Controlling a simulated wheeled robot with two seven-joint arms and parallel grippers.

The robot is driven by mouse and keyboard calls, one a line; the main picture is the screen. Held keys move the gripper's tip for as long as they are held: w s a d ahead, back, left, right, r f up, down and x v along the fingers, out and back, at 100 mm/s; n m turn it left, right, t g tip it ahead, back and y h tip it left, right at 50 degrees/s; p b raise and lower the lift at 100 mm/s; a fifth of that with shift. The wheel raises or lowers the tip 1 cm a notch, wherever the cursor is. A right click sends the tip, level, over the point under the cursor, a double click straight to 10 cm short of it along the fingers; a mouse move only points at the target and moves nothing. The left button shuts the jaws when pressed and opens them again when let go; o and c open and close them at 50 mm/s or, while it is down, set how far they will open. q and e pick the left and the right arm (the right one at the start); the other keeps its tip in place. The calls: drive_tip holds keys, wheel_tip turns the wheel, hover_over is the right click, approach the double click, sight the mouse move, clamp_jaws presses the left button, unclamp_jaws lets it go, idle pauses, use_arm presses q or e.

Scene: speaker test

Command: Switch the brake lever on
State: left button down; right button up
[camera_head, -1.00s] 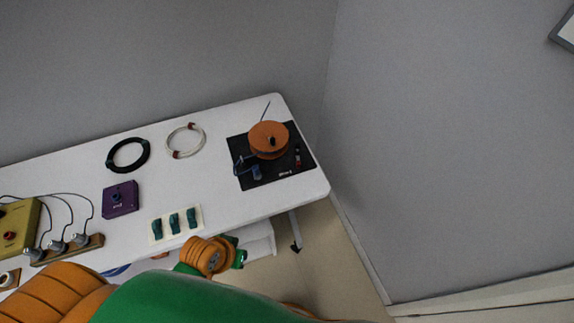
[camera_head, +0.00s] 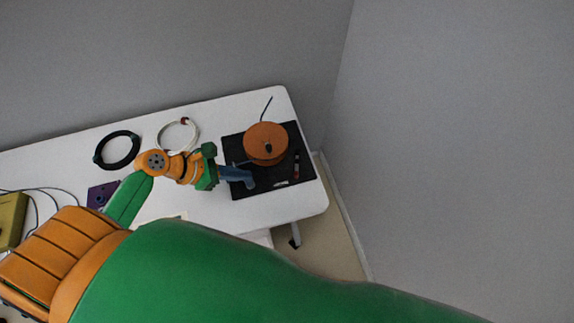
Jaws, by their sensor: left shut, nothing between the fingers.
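A black board (camera_head: 312,186) lies at the right end of the white table and bears an orange spool (camera_head: 266,141). A small part with a red piece (camera_head: 296,165) stands on the board right of the spool. I cannot tell whether this is the brake lever. My left gripper (camera_head: 249,181) has blue-grey fingers over the board's left part, left of and in front of the spool. It is shut and empty. It hides the small blue part at the board's left. Whether the fingers touch anything there cannot be told. My right gripper is out of view.
The white table (camera_head: 240,104) also bears a black cable ring (camera_head: 117,150), a white cable ring (camera_head: 178,135), a purple box (camera_head: 101,195) and a yellow box (camera_head: 12,220). My left arm covers the table's front part. Grey walls stand behind and to the right.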

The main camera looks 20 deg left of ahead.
sight(294, 176)
use_arm(q)
drive_tip(key=b+x, duration=0.2)
drive_tip(key=x, duration=0.8)
drive_tip(key=shift+s+f, duration=0.1)
drive_tip(key=shift+f, duration=0.1)
drive_tip(key=shift+w+d+r+p, duration=0.1)
drive_tip(key=shift+w+d+p, duration=0.1)
drive_tip(key=shift+w+d, duration=0.3)
drive_tip(key=shift+w+d+r+p, duration=0.15)
drive_tip(key=shift+w+d, duration=0.2)
drive_tip(key=shift+d, duration=0.25)
drive_tip(key=shift+w+d, duration=0.35)
drive_tip(key=shift+d, duration=0.1)
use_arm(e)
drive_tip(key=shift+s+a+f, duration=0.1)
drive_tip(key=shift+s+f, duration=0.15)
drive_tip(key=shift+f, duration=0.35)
